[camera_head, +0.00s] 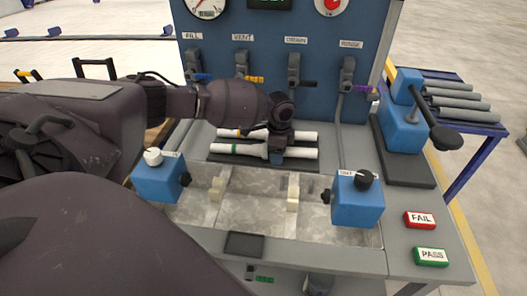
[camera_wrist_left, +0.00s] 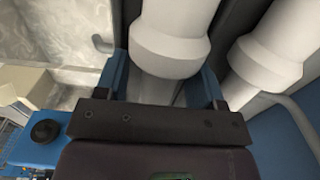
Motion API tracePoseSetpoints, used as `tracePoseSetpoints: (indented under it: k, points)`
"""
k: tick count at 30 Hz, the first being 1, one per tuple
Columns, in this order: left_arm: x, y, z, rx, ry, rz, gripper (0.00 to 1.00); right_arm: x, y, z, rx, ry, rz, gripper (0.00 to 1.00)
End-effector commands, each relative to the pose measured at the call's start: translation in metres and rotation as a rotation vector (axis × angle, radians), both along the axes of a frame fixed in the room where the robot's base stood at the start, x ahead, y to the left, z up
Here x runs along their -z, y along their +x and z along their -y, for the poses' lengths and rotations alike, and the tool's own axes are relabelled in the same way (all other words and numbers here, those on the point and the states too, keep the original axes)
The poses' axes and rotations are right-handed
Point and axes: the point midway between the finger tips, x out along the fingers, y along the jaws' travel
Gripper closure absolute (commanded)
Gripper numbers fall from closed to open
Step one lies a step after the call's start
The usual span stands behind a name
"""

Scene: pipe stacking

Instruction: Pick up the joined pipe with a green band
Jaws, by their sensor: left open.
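The joined pipe with the green band (camera_head: 296,153) is white and lies flat on a dark rack behind the sink, the nearer of two. Its green band shows left of my gripper. In the left wrist view, the thick white joint of a pipe (camera_wrist_left: 172,45) shows between the two blue fingers of my left gripper (camera_wrist_left: 163,82), which is open. Whether the fingers touch it I cannot tell. My right gripper is not in view.
A second white joined pipe (camera_head: 304,135) lies parallel just behind and also shows in the left wrist view (camera_wrist_left: 268,55). The sink (camera_head: 250,205) in front has pale supports between two blue blocks (camera_head: 158,178) (camera_head: 357,200). A blue panel with levers (camera_head: 270,60) stands behind.

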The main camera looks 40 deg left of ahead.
Motion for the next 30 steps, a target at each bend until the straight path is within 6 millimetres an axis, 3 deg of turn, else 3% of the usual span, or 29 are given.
tracePoseSetpoints:
  k: [5,16,25,30]
  points:
    - [-0.001,0.0,0.0,0.0,0.0,0.001,0.37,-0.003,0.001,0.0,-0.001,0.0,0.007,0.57]
    - [-0.001,0.0,0.0,0.0,-0.001,0.002,0.93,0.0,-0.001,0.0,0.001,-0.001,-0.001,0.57]
    - [-0.005,0.001,0.0,0.0,-0.001,0.003,0.94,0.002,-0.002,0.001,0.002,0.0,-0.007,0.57]
    - [-0.025,0.001,0.001,0.0,-0.002,0.006,0.94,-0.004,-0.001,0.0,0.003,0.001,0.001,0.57]
